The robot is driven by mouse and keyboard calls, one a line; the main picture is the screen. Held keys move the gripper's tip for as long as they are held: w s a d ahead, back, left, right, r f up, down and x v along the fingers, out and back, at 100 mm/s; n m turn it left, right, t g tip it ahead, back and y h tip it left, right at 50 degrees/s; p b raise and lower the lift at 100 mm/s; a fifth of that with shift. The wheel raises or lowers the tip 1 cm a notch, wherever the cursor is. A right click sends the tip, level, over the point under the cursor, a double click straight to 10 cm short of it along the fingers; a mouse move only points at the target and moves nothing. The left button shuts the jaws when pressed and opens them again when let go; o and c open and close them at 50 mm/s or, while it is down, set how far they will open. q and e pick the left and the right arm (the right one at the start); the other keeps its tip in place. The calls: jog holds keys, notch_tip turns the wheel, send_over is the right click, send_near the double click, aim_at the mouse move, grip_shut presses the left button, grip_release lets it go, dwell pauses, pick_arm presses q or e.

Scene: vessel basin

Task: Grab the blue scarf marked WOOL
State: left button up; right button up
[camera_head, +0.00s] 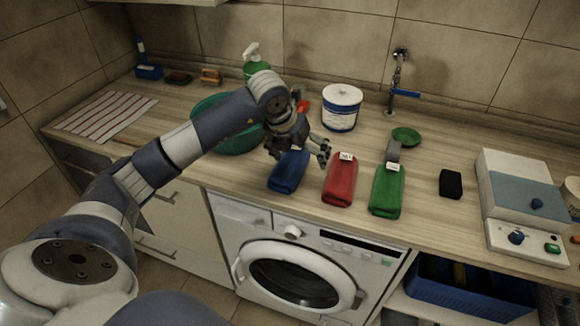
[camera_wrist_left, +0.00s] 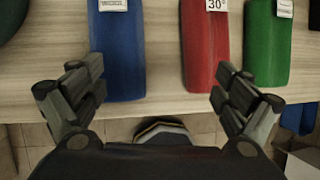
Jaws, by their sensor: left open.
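The blue scarf (camera_head: 288,174) lies folded on the wooden counter, left of a red folded scarf (camera_head: 340,181) and a green one (camera_head: 387,190). In the wrist view the blue scarf (camera_wrist_left: 117,55) has a white label at its top; its print is too blurred to read surely. The red scarf (camera_wrist_left: 205,45) carries a label with "30°". My left gripper (camera_head: 300,152) is open and empty above the counter, partly covering the blue scarf's far end. In the wrist view its fingers (camera_wrist_left: 157,95) are spread, with the blue scarf toward the left finger. My right gripper is not in view.
A green basin (camera_head: 226,138) stands behind my left arm. A white tub (camera_head: 341,108), a tap (camera_head: 398,80) and a small green dish (camera_head: 406,135) are farther back. A black block (camera_head: 451,184) and a white-blue box (camera_head: 520,190) stand right. The washing machine (camera_head: 300,262) is below the counter.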

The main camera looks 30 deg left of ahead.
pick_arm(q)
jog(key=y, duration=0.2)
send_near(290, 161)
jog(key=shift+w+a+f+n+g, duration=0.2)
jog(key=shift+w+f+n+g, duration=0.1)
jog(key=shift+n, duration=0.1)
jog(key=p+x, duration=0.1)
jog(key=x, duration=0.3)
jog(key=shift+a+f, duration=0.1)
jog(key=shift+f, duration=0.15)
jog(key=shift+w+a+f, duration=0.1)
jog(key=shift+w+f, duration=0.05)
jog(key=shift+f, duration=0.15)
jog(key=p+x, duration=0.1)
jog(key=x, duration=0.1)
jog(key=p+x, duration=0.2)
jog(key=shift+w+d+f, duration=0.15)
jog(key=shift+d+f, duration=0.15)
jog(key=shift+w+a+f, duration=0.1)
jog(key=shift+w+f, duration=0.1)
jog(key=shift+f, duration=0.15)
jog(key=c, duration=1.3)
